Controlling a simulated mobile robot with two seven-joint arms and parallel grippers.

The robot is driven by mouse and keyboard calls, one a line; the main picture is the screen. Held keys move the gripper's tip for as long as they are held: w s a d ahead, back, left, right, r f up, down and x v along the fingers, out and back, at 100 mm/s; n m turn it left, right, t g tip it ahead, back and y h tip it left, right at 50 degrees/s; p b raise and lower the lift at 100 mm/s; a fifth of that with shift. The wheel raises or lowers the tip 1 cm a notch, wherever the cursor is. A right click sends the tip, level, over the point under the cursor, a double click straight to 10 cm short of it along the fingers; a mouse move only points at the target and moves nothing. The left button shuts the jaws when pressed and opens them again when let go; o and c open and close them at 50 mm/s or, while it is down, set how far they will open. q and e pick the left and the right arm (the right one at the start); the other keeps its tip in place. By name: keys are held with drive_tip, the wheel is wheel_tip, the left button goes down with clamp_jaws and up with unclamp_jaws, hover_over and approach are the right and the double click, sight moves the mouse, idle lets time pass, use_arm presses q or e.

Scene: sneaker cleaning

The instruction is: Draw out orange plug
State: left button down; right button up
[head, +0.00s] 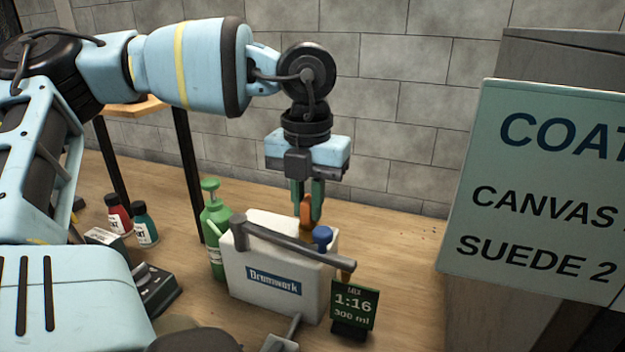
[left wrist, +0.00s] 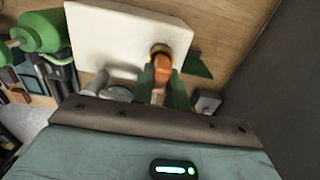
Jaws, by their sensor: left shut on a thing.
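The orange plug (head: 306,209) stands at the top of the white Bromwark canister (head: 256,268), near its back right. My left gripper (head: 308,200) points straight down over the canister and is shut on the orange plug. In the left wrist view the plug (left wrist: 161,68) sits between the green fingers, with its far end at a round brass-coloured opening on the white canister (left wrist: 125,32). I cannot tell how deep the plug sits in the opening. My right gripper is not in view.
A blue cap (head: 322,236) and a grey handle bar (head: 290,243) are close by on the canister. A green pump bottle (head: 212,228) stands to its left, a 1:16 sign (head: 353,305) in front right. A large coating board (head: 545,190) is at right.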

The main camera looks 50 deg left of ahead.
use_arm(q)
drive_tip(key=shift+r+p, duration=0.45)
drive_tip(key=shift+r, duration=0.55)
drive_tip(key=shift+r+p, duration=0.5)
drive_tip(key=shift+r, duration=0.45)
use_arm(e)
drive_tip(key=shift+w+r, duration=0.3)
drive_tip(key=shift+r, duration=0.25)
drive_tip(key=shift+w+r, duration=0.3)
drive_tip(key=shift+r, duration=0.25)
use_arm(q)
drive_tip(key=shift+w, duration=0.1)
